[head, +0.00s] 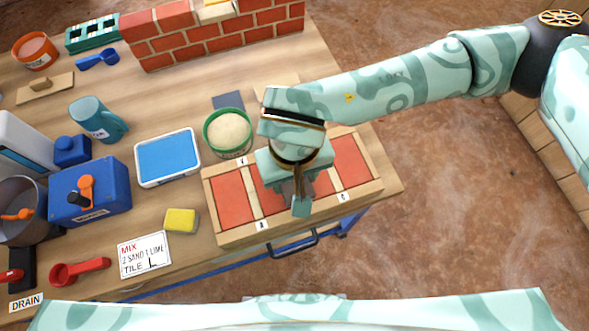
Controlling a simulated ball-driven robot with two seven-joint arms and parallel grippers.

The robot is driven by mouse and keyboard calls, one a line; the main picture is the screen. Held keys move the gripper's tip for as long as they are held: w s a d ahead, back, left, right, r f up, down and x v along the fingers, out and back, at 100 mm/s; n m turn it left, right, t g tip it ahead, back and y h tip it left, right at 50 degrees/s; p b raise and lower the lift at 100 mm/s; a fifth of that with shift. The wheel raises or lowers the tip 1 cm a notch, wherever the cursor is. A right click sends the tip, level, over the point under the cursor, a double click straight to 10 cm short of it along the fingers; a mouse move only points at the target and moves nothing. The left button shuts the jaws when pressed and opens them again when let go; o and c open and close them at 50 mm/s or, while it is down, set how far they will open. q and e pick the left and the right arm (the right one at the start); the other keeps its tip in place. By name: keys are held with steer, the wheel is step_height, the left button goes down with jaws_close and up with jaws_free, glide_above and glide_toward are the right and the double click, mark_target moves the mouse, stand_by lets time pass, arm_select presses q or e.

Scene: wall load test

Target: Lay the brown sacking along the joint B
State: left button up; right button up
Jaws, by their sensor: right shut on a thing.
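My right gripper (301,207) points down over the middle of a wooden frame with red tiles (235,199). Pale joints run between the tiles, with small labels at the frame's front and back edges. One front label (342,197) is too small to read surely as B. The gripper and forearm cover the middle tile and part of the joints. My left gripper is not in view.
A green tub of pale powder (228,133) stands just behind the frame, with a blue tray (167,158) to its left. A yellow sponge (181,220) and a written card (145,256) lie left of the frame. A brick wall (215,33) stands at the back.

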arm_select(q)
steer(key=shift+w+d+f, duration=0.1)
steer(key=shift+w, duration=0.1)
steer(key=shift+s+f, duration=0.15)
arm_select(e)
steer(key=shift+f, duration=0.5)
steer(key=o, duration=1)
steer(key=shift+r, duration=0.25)
arm_select(q)
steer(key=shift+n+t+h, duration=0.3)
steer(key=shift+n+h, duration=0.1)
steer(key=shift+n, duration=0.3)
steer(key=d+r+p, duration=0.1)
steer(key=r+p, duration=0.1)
steer(key=p, duration=0.1)
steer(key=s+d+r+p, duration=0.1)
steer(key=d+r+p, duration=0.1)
steer(key=p, duration=0.1)
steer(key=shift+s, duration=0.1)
arm_select(e)
step_height(320, 180, up, 16)
steer(key=shift+f, duration=0.1)
